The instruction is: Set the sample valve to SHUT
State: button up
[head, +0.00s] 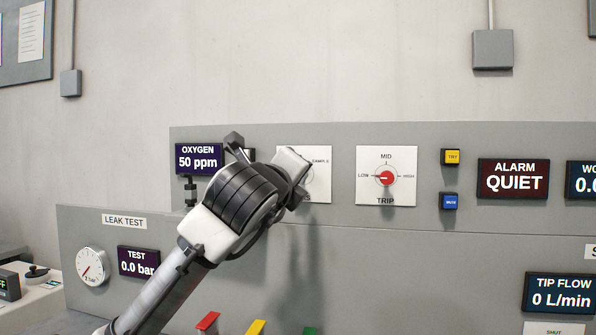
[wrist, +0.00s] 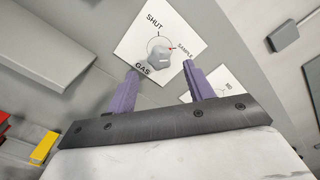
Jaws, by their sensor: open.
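The sample valve is a grey knob (wrist: 158,58) on a white plate (wrist: 190,42) marked SHUT, SAMPLE and GAS. A small red mark at the knob's edge lies on the SAMPLE side, so the knob appears set to SAMPLE. In the head view the plate (head: 323,180) is mostly covered by my arm and the knob is hidden. My gripper (wrist: 161,67) is open in front of the plate, its two purple fingers on either side of the knob in the picture. I cannot tell whether either finger touches the knob.
Right of the valve is the TRIP dial (head: 386,177), with a yellow button (head: 450,157) and a blue button (head: 449,201) beyond it. The OXYGEN display (head: 199,159) reads 50 ppm at left. Red, yellow and green handles stand below my arm.

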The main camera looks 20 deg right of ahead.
jog(key=p+x, duration=0.1)
jog(key=x, duration=0.5)
jog(key=shift+c, duration=0.2)
jog(key=c, duration=0.9)
